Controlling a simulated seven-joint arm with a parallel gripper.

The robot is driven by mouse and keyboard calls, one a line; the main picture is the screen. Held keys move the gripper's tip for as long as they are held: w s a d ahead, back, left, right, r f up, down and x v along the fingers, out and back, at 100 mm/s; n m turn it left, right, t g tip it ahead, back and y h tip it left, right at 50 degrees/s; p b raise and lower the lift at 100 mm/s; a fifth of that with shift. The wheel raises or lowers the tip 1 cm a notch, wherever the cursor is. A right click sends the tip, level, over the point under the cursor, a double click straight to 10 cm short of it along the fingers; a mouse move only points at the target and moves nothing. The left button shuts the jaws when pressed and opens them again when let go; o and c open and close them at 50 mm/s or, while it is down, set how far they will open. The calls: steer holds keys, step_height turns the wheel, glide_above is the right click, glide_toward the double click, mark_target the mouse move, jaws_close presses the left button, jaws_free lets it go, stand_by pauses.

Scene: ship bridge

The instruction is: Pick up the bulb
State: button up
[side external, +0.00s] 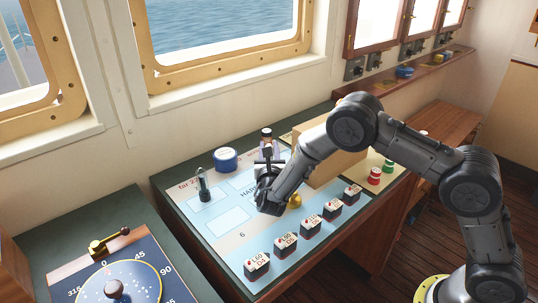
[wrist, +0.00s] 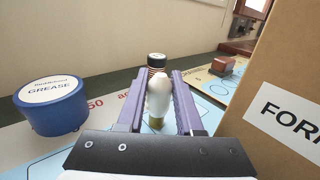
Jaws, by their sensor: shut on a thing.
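The bulb (wrist: 160,95) is white and rounded. In the wrist view it lies between the two purple fingers of my gripper (wrist: 157,90), which are shut on it. A copper-coloured, ringed part with a black end (wrist: 157,62) shows behind the white glass, pointing away from my palm. In the side view my gripper (side external: 268,153) is over the far part of the chart-topped console (side external: 225,245). A small dark-topped thing (side external: 267,134) shows just beyond the fingertips there. The fingers and palm hide part of the bulb, and its height above the console is unclear.
A blue grease tin (side external: 225,159) stands left of my gripper; a cardboard box (side external: 335,160) stands close on its right. Several labelled blocks (side external: 285,245) line the console's front. A dark upright tool (side external: 203,188) and a brass knob (side external: 295,200) are nearby.

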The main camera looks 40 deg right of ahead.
jaws_close()
steer(key=shift+r, duration=0.1)
